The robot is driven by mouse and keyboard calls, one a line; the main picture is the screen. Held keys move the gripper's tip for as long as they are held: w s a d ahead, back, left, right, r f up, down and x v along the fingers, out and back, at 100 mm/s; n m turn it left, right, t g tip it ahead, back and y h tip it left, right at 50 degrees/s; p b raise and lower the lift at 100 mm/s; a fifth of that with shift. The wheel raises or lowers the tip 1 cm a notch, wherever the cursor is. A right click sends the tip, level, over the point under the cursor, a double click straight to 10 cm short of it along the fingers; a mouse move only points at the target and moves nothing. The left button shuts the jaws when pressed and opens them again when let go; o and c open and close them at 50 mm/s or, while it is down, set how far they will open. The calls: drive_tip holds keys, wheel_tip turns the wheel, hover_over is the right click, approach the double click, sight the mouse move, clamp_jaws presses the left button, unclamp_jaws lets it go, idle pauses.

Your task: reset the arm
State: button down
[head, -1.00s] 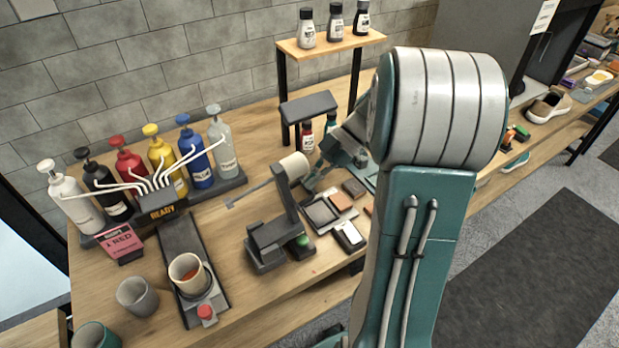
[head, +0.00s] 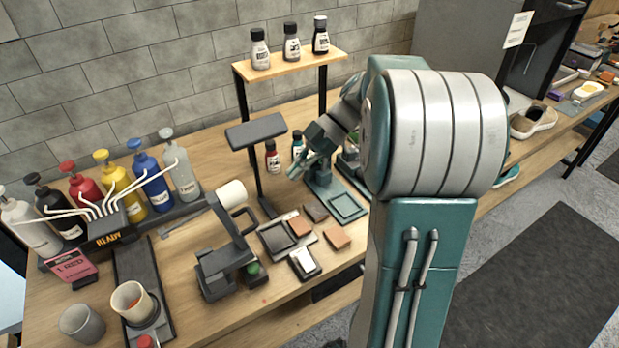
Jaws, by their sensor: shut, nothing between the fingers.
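My arm fills the right of the head view, and its large grey and teal joint hides part of the bench. My gripper (head: 299,172) shows beyond that joint, pointing down and left over the workbench (head: 190,325). It is shut and holds nothing. It is close to a small teal-capped bottle (head: 297,146) and a green tray (head: 345,206); I cannot tell if it touches either.
Coloured pump bottles (head: 114,183), a READY dispenser (head: 110,236), cups (head: 83,323) and sponges (head: 337,236) crowd the bench.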

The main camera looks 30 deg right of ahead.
drive_tip(key=s+a+r+m+t+h, duration=0.2)
drive_tip(key=s+a+m+t+h, duration=0.3)
drive_tip(key=s+a+m+h, duration=0.5)
drive_tip(key=shift+s+a+m, duration=1.2)
drive_tip(key=shift+s+m, duration=1.45)
drive_tip(key=shift+m, duration=1.15)
drive_tip(key=shift+a+r, duration=0.1)
drive_tip(key=shift+a, duration=0.05)
